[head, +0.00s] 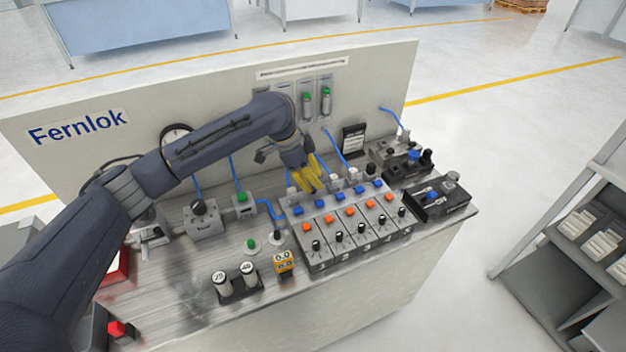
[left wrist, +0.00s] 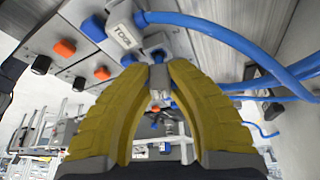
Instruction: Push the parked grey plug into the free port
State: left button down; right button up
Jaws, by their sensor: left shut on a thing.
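My left gripper (head: 312,182) reaches over the back edge of the grey module block (head: 320,260). In the left wrist view its yellow fingers (left wrist: 158,68) are shut on a small grey plug (left wrist: 158,76), close to the block's face. A light labelled plug (left wrist: 122,24) with a blue hose sits in the block beside it. White plugs (head: 336,180) also show along the block's back edge in the head view. The port in front of the held plug is mostly hidden by the fingers, so I cannot tell whether the plug is in it. My right gripper is not in view.
Blue hoses (left wrist: 225,35) run close to the fingers on the right. A black fitting tray (head: 440,205) stands right of the block. A tall panel (head: 70,165) closes the back.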

pick_arm(q)
jog(key=shift+f, duration=1.4)
dwell(0.7)
jog(key=c, duration=1.2)
grip_release()
jog(key=shift+r, duration=0.15)
jog(key=shift+r, duration=4.45)
